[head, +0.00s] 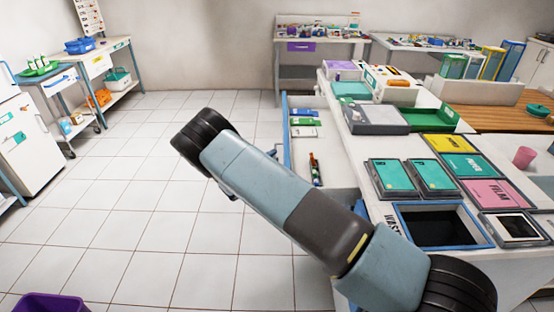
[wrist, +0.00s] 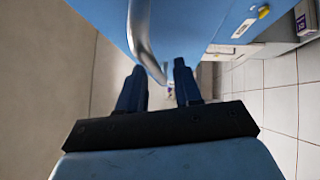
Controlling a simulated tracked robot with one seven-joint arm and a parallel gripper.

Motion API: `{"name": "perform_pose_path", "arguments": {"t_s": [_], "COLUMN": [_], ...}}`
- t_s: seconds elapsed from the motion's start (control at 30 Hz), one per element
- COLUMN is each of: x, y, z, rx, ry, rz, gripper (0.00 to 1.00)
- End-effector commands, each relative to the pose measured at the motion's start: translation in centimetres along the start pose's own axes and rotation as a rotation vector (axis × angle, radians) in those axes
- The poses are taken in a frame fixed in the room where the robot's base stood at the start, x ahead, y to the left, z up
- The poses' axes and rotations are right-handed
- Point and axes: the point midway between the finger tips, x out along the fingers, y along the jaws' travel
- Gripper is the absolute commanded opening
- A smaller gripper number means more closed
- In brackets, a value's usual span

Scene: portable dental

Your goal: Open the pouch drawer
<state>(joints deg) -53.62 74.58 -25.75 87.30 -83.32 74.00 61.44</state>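A drawer with a blue front (head: 286,135) stands out from the left side of the white bench in the head view, with small packets and pens inside. I cannot read a label that marks it as the pouch drawer. In the wrist view a blue front (wrist: 205,25) fills the top, with a curved metal handle (wrist: 140,42). My gripper (wrist: 160,75) is open, its two dark fingers apart. The handle's lower end shows between the fingertips; I cannot tell whether they touch it. In the head view my arm hides most of the gripper.
The bench top holds teal cases (head: 393,177), a green tray (head: 430,118) and a blue-rimmed waste opening (head: 440,227). A purple bin (head: 50,303) is at the bottom left. The tiled floor (head: 140,170) left of the bench is clear.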

Motion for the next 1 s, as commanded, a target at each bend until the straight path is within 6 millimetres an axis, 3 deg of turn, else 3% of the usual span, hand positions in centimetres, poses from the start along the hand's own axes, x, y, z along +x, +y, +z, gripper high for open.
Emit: {"name": "perform_pose_path", "arguments": {"t_s": [0.27, 0.43, 1.0], "x": [0.0, -1.2, -11.4], "y": [0.1, 0.1, -0.1], "z": [0.0, -0.1, 0.0], "rx": [0.001, 0.001, 0.0], "ry": [-0.001, 0.001, 0.0], "rz": [0.002, 0.003, 0.001], "gripper": [0.38, 0.38, 0.38]}}
